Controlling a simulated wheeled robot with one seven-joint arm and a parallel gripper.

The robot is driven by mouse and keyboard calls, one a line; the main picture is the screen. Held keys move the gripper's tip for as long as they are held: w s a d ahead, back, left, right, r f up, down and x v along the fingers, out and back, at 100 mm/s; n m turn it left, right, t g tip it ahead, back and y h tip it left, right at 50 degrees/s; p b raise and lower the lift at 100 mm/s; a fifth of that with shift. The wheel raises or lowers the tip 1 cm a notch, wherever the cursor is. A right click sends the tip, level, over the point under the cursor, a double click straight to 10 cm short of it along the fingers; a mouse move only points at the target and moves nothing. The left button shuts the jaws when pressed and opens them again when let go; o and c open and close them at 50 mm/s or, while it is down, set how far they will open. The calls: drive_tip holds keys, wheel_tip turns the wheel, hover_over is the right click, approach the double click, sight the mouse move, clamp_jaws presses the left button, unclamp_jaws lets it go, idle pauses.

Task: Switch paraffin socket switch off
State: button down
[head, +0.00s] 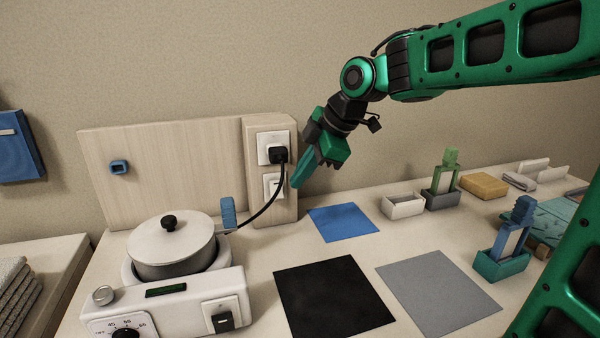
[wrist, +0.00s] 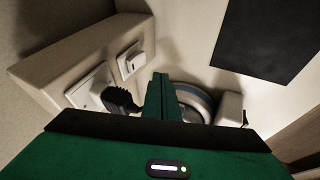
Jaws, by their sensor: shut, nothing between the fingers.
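A wooden block (head: 257,205) stands at the back of the counter. It carries a white socket plate (head: 264,150) with a black plug (head: 278,155) in it. Below is a white plate with a rocker switch (head: 271,187), which also shows in the wrist view (wrist: 131,60). Its on or off position is too small to tell. My green gripper (head: 295,183) is shut and empty, pointing down just right of the switch plate in the head view. In the wrist view its closed fingers (wrist: 161,78) appear to the right of and below the switch, with a visible gap. Contact is not visible.
A black cord runs from the plug towards the white wax warmer (head: 170,300), which holds a lidded pot (head: 172,246). Blue (head: 342,222), black (head: 332,298) and grey (head: 438,289) mats lie flat on the counter. Small trays (head: 403,206) stand to the right.

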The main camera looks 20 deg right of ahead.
sight(276, 189)
drive_tip(key=w+a+f, duration=0.2)
drive_tip(key=w+f, duration=0.4)
drive_tip(key=shift+w+f, duration=0.15)
drive_tip(key=shift+f, duration=0.2)
drive_tip(key=shift+d, duration=0.1)
